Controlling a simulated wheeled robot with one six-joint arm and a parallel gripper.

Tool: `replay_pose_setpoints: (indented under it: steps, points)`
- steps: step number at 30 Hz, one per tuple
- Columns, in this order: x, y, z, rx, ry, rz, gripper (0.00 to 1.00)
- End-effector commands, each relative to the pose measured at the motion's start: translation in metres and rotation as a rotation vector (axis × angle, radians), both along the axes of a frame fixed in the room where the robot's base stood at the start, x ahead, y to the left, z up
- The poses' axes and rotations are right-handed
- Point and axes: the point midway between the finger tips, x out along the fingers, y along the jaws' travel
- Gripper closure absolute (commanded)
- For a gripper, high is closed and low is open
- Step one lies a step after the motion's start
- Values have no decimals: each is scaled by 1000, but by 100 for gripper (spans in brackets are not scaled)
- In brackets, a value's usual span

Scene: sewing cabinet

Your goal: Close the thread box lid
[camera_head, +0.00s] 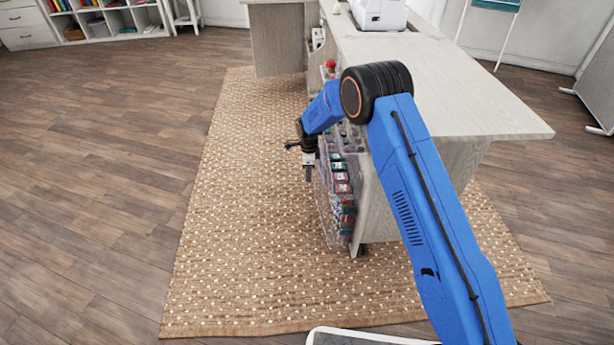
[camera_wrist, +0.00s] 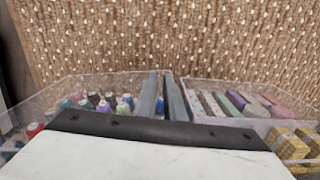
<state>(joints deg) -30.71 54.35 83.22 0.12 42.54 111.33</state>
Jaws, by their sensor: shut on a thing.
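The thread box (camera_head: 344,222) is a clear plastic case of colored spools on the side of the pale cabinet. In the wrist view, clear compartments hold spools (camera_wrist: 105,102) at left and colored blocks (camera_wrist: 240,100) at right. My gripper (camera_head: 309,174) points down at the outer side of the box. Its two grey fingers also show in the wrist view (camera_wrist: 163,94), close together between the compartments. It is shut on what appears to be the thin clear thread box lid; the gripped edge is hard to see. My wrist hides the near part of the box.
The cabinet (camera_head: 440,85) stands at right, with a white machine (camera_head: 379,14) on top and a red-topped item (camera_head: 331,66) on its side shelf. A woven rug (camera_head: 240,220) leaves free floor left of the box. White shelves (camera_head: 120,18) stand far back.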

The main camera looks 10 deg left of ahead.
Motion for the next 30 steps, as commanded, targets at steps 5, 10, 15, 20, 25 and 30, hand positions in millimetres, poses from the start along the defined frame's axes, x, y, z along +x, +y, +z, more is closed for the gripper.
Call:
replay_pose_setpoints:
  steps: [5,10,15,20,25,30]
  points:
    - [-4,-2,-3,-6,9,0,100]
    - [-3,-2,-2,-4,7,0,74]
    - [-2,-1,-1,-3,5,1,74]
    - [-1,0,5,-1,3,1,74]
    - [-1,0,30,0,1,1,74]
    - [-1,0,63,0,1,1,74]
